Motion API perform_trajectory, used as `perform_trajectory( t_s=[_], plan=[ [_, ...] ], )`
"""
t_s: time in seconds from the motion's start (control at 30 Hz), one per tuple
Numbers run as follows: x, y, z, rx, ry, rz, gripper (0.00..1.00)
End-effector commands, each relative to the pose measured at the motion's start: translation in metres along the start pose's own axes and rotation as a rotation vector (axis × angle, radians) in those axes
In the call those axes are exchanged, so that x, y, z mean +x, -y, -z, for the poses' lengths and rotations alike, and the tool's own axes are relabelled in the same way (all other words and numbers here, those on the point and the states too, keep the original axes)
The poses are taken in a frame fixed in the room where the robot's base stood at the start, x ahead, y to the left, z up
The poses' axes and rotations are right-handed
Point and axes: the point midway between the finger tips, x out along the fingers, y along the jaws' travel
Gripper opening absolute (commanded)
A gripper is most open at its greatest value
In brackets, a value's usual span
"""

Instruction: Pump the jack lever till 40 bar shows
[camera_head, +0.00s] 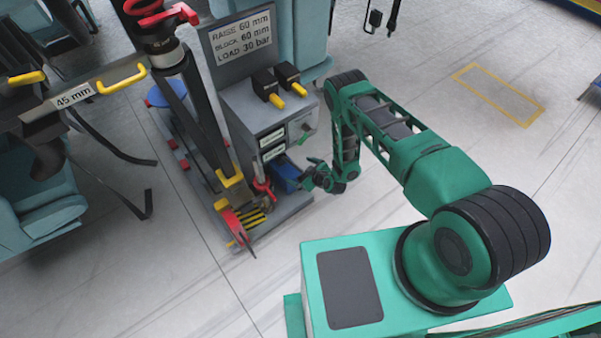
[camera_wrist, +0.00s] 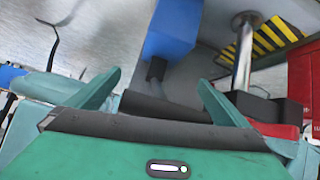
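My gripper (camera_head: 312,174) is low at the right side of the grey pump cabinet (camera_head: 243,110), close to a blue box-shaped part (camera_head: 286,172). In the wrist view my gripper (camera_wrist: 160,82) has its two green fingers spread wide. The same blue part (camera_wrist: 172,32) lies ahead of them, with a dark stub or rod (camera_wrist: 156,70) running from it into the space between the fingers. I cannot tell whether this is the jack lever, and no finger is seen closed on it. White readouts (camera_head: 271,142) are on the cabinet front, too small to read.
A sign (camera_head: 240,36) reads raise 60 mm, block 60 mm, load 30 bar. Two black valve blocks with yellow knobs (camera_head: 276,100) sit on the cabinet. A metal post (camera_wrist: 242,58) and striped plate (camera_wrist: 270,38) stand right of the blue part.

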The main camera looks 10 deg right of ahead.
Motion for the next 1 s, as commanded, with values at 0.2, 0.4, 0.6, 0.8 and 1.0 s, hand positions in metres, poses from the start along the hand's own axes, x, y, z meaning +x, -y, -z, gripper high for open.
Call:
perform_trajectory(
  t_s=[0.2, 0.4, 0.6, 0.8, 1.0],
  plan=[
    [-0.007, 0.003, -0.001, 0.002, 0.003, 0.005, 1.0],
    [-0.038, 0.003, -0.002, 0.001, 0.006, 0.005, 1.0],
    [-0.069, 0.003, -0.002, -0.001, 0.006, 0.005, 1.0],
    [-0.089, 0.002, -0.002, -0.002, 0.004, 0.004, 1.0],
    [-0.1, 0.001, -0.001, -0.001, 0.003, 0.002, 1.0]
  ],
)
